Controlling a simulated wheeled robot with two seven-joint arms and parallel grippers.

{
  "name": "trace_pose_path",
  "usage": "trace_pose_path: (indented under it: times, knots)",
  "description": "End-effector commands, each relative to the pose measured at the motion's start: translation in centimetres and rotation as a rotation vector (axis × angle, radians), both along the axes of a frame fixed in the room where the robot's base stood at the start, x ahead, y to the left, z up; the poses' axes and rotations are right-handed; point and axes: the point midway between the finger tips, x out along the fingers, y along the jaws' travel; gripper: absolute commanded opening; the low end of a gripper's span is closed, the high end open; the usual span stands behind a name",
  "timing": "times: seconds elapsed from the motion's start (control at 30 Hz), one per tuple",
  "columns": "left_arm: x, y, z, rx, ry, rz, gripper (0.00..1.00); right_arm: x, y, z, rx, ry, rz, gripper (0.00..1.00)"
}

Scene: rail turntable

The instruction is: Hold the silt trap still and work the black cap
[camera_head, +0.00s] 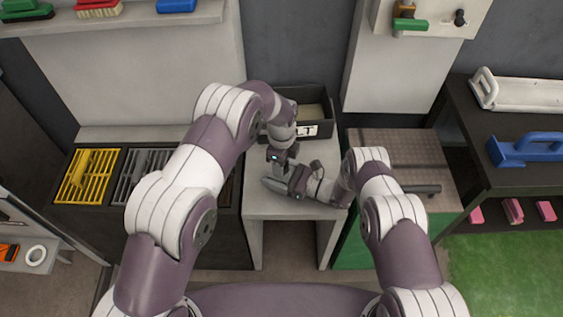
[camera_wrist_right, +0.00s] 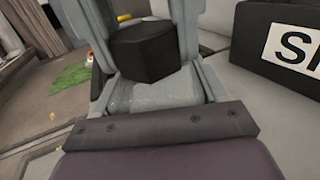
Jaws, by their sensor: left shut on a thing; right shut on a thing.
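The black cap (camera_wrist_right: 145,52) is a dark, faceted block between the two grey fingers of my right gripper (camera_wrist_right: 146,40) in the right wrist view. The right gripper is shut on it. In the head view the right gripper (camera_head: 274,188) lies low over the grey bench, fingers pointing left. My left gripper (camera_head: 281,165) points down just above and behind it, shut on the silt trap. I cannot make out the trap's body or the cap in the head view; the grippers and arms hide them.
A black open box (camera_head: 323,130) with a white label stands behind the grippers; it also shows in the right wrist view (camera_wrist_right: 250,35). Yellow (camera_head: 88,176) and grey (camera_head: 145,172) grates lie at left. A brown-topped cabinet (camera_head: 400,150) stands at right. Bare bench (camera_head: 290,207) shows in front.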

Motion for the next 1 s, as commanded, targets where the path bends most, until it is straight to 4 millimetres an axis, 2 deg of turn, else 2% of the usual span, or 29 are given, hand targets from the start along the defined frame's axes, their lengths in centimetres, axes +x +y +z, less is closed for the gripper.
trace_pose_path:
  times: [0.17, 0.3, 0.4, 0.7, 0.9, 1.0]
  knots:
    - [0.03, -0.05, 0.13, 0.0, -0.001, -0.047, 0.1, -0.02, -0.04, -0.12, -0.002, 0.003, -0.002, 0.18]
    - [0.06, -0.07, 0.14, -0.001, -0.001, -0.346, 0.1, -0.02, -0.03, -0.13, -0.003, 0.003, -0.002, 0.18]
    - [0.05, -0.06, 0.13, -0.001, -0.001, -0.491, 0.1, -0.03, -0.04, -0.14, -0.003, 0.003, -0.002, 0.18]
    - [0.05, -0.08, 0.17, -0.001, -0.001, -0.547, 0.1, -0.04, -0.05, -0.17, -0.003, 0.005, -0.003, 0.18]
    - [0.07, -0.11, 0.22, -0.001, -0.002, -0.942, 0.1, -0.04, -0.05, -0.2, -0.004, 0.005, -0.003, 0.18]
    - [0.08, -0.11, 0.23, -0.001, -0.002, -1.039, 0.1, -0.05, -0.05, -0.22, -0.004, 0.006, -0.003, 0.18]
